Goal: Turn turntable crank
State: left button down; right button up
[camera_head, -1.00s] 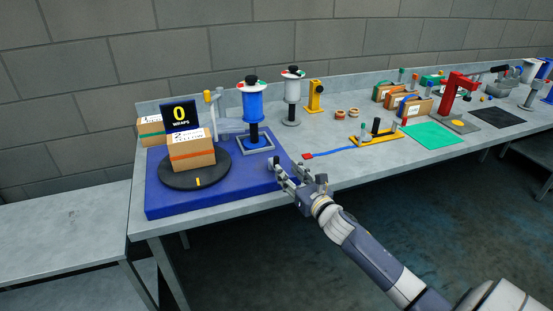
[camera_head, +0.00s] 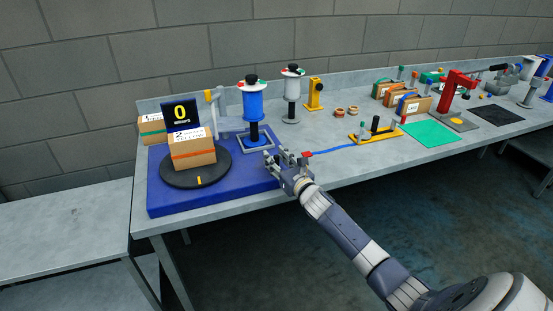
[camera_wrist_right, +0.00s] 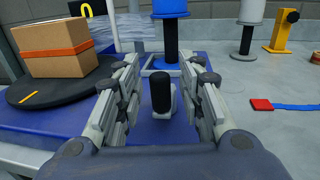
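The crank's black upright knob (camera_wrist_right: 162,92) stands on a grey base at the edge of the blue platform in the right wrist view. My right gripper (camera_wrist_right: 160,78) is open, with one finger on each side of the knob; I see gaps between them. In the head view, my right gripper (camera_head: 285,158) is at the platform's front right corner and largely hides the crank. The black turntable (camera_head: 222,178) carries a cardboard box (camera_head: 193,158) with an orange band; it also shows in the wrist view (camera_wrist_right: 62,50). My left gripper is out of view.
The blue platform (camera_head: 170,205) also holds a blue film spool (camera_head: 252,104) and a sign reading 0. A red-ended blue strip (camera_head: 335,150) lies right of my gripper. A yellow fixture (camera_head: 375,137) and green mat (camera_head: 430,134) are farther right.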

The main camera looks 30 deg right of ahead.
grip_shut()
jog(key=shift+a+f+m+h+b, duration=0.25)
jog(key=shift+m+h+b, duration=0.35)
jog(key=shift+h+b, duration=0.35)
jog(key=w+a+m+g+h+b, duration=0.1)
jog(key=m+g+h+b, duration=0.1)
jog(key=m+h+b, duration=0.1)
jog(key=a+m+g+h+b, duration=0.1)
jog(key=m+g+h+b, duration=0.2)
jog(key=h+b, duration=0.2)
jog(key=w+a+m+g+h+b, duration=0.1)
jog(key=m+g+h+b, duration=0.2)
jog(key=h+b, duration=0.1)
jog(key=shift+w+r, duration=0.1)
jog(key=shift+w, duration=0.25)
jog(key=shift+w+r+m+g+h+b, duration=0.1)
jog(key=shift+w+m+g+h+b, duration=0.25)
jog(key=shift+m+g+b, duration=0.55)
jog(key=shift+w+r+m+g+h+b, duration=0.1)
jog(key=shift+m+g+h+b, duration=0.35)
jog(key=shift+g+b, duration=0.7)
jog(key=shift+w+m+g+h+b, duration=0.3)
jog(key=shift+m+g+b, duration=0.45)
jog(key=shift+b, duration=0.5)
jog(key=shift+o, duration=1.1)
grip_release()
jog(key=shift+a, duration=0.1)
